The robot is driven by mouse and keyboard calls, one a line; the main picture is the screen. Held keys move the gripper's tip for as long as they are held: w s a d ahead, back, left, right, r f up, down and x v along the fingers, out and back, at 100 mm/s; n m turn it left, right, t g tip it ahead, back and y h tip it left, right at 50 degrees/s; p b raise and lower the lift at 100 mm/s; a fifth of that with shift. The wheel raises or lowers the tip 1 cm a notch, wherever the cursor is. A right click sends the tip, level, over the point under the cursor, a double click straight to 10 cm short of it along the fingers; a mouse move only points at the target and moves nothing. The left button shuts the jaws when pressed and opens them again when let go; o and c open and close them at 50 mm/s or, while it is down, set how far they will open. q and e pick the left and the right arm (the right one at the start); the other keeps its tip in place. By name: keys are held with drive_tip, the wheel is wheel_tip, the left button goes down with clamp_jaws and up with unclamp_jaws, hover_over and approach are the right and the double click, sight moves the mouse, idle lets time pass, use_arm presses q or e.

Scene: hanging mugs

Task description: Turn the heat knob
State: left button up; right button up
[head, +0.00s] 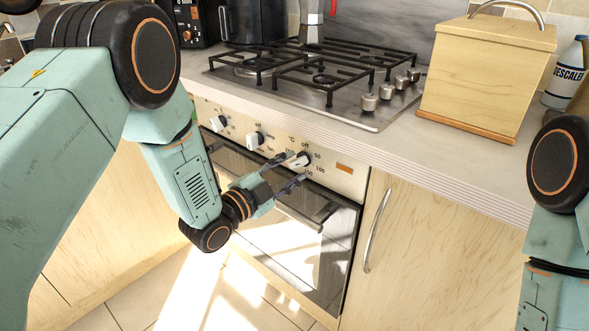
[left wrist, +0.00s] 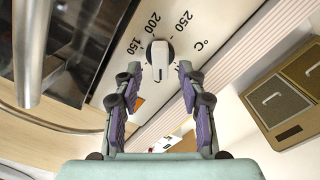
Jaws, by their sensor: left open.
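The heat knob (head: 300,160) is a white knob on the oven's front panel, beside a °C mark and temperature numbers. It is the rightmost of three knobs there. My left gripper (head: 288,169) is open right in front of it. In the left wrist view the knob (left wrist: 159,60) shows between the two open fingertips (left wrist: 160,75), with a gap on each side. Whether the tips reach past its face is hard to tell. My right arm shows at the right edge of the head view, but its gripper is out of frame.
Two other white knobs (head: 218,123) (head: 255,140) sit to the left on the panel. The oven door handle (head: 326,213) runs below. Above are the worktop edge (head: 330,133) and gas hob (head: 345,105). A wooden box (head: 485,75) and descaler bottle (head: 566,75) stand at right.

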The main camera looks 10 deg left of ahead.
use_arm(q)
drive_tip(key=shift+x, duration=0.95)
clamp_jaws()
